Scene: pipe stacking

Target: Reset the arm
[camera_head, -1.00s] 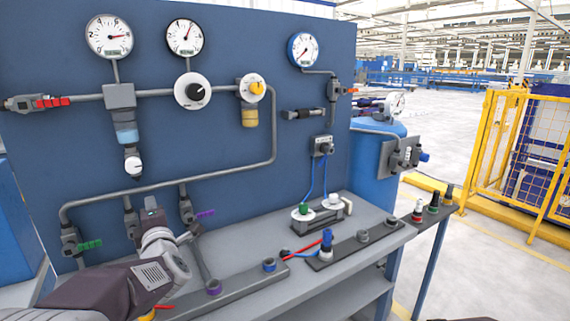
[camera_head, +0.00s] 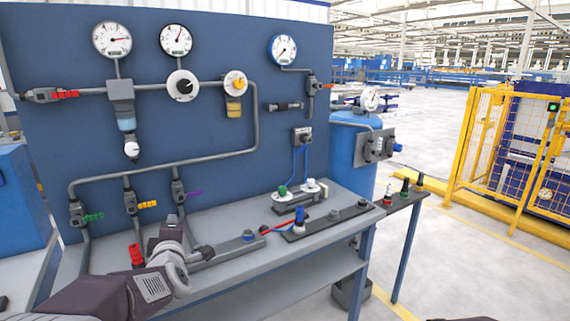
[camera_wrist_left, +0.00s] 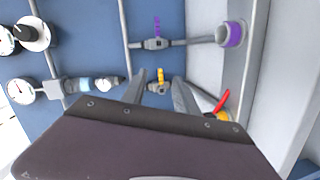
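My left arm comes in at the lower left of the head view. Its gripper (camera_head: 170,232) is in front of the blue panel's lower pipes, above the near left part of the bench. In the left wrist view the two fingers (camera_wrist_left: 160,80) are apart, with nothing seen held between them. A yellow valve lever (camera_wrist_left: 160,75) shows in the gap, on the panel beyond. A red-handled part (camera_head: 136,255) is just left of the gripper and partly hidden by the arm. My right gripper is not in view.
The blue panel (camera_head: 60,145) carries gauges, pipes and valves. The grey bench (camera_head: 240,270) holds a dark rail with fittings and a blue-topped part (camera_head: 299,220). A blue tank (camera_head: 345,150) and yellow fence (camera_head: 490,140) stand to the right. Open floor lies between bench and fence.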

